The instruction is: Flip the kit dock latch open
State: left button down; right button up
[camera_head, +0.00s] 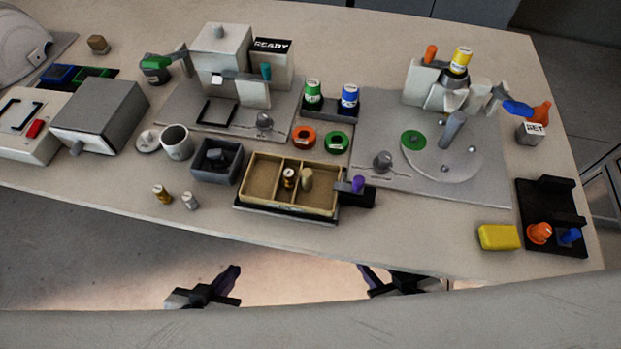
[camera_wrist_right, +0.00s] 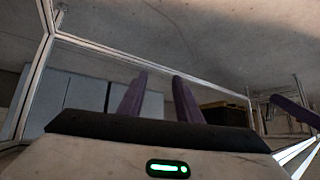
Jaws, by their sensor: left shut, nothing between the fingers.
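The kit dock holds a tan tray (camera_head: 262,203) with several compartments, at the front middle of the table in the head view. A latch with a purple knob (camera_head: 358,184) stands on the black block at the dock's right end. Whether the latch is open or closed is too small to tell. My left gripper (camera_head: 232,281) is shut and empty, off the table's front edge, below and left of the dock. My right gripper (camera_head: 374,278) is also off the front edge, below the latch. Its two purple fingers (camera_wrist_right: 160,96) stand apart with nothing between them in the right wrist view.
Two small cylinders lie left of the dock near a dark box (camera_head: 216,163). A yellow block (camera_head: 498,237) and a black rack (camera_head: 551,215) are at the right. A grey plate (camera_head: 430,150) with a fixture stands behind. The front strip below the dock is clear.

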aim_at(357, 188)
jog(key=z, duration=1.1)
jog(key=k, duration=2)
jog(key=u, duration=1)
jog(key=i, duration=1)
jog(key=u, duration=0.05)
